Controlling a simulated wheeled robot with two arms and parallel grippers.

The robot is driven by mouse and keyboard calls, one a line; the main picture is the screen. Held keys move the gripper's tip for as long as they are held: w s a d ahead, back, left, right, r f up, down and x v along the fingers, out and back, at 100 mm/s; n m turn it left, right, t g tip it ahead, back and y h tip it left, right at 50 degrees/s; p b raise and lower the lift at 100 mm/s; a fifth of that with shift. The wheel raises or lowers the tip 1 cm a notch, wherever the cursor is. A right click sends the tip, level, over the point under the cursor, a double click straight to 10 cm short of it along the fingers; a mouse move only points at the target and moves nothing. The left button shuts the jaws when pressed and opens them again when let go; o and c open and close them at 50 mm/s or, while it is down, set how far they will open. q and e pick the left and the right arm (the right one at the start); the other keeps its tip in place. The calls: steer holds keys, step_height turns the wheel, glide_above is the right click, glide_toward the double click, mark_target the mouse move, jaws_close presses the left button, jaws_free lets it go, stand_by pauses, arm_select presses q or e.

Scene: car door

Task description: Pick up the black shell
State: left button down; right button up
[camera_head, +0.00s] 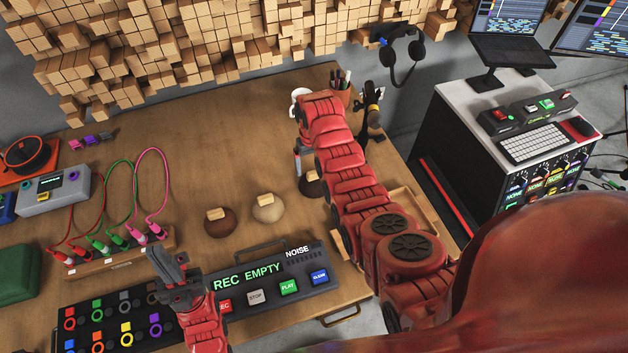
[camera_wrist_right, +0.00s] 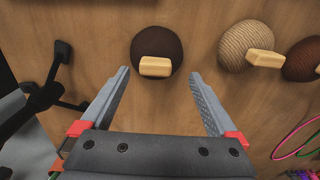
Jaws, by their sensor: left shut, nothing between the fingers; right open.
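Three domed shells, each with a small tan block on it, sit in a row on the wooden table. The darkest, which I take for the black shell (camera_head: 312,186), is at the right end, partly hidden by my right arm; in the right wrist view this very dark brown shell (camera_wrist_right: 157,42) lies ahead of the fingertips, roughly between their lines. My right gripper (camera_wrist_right: 160,72) is open and empty, and not touching it as far as I can see. My left gripper (camera_head: 168,262) is shut and empty above the front panel, left of the REC EMPTY display.
A beige shell (camera_head: 268,212) and a brown shell (camera_head: 220,226) stand left of the dark one. A control panel (camera_head: 250,308) and a cable box (camera_head: 112,262) are in front. A pen cup (camera_head: 341,92) stands at the back. The table's middle left is fairly clear.

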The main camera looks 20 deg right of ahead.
mark_target(314, 172)
steer(key=shift+w+d+f+p, duration=0.15)
steer(key=shift+f+p, duration=0.15)
steer(key=shift+f, duration=0.3)
steer(key=shift+w+d+f+p, duration=0.15)
steer(key=shift+f+p, duration=0.15)
steer(key=shift+f, duration=0.25)
steer(key=shift+s+f+b, duration=0.1)
steer(key=shift+f+b, duration=0.35)
steer(key=shift+f, duration=0.85)
steer(key=shift+c, duration=0.3)
jaws_close()
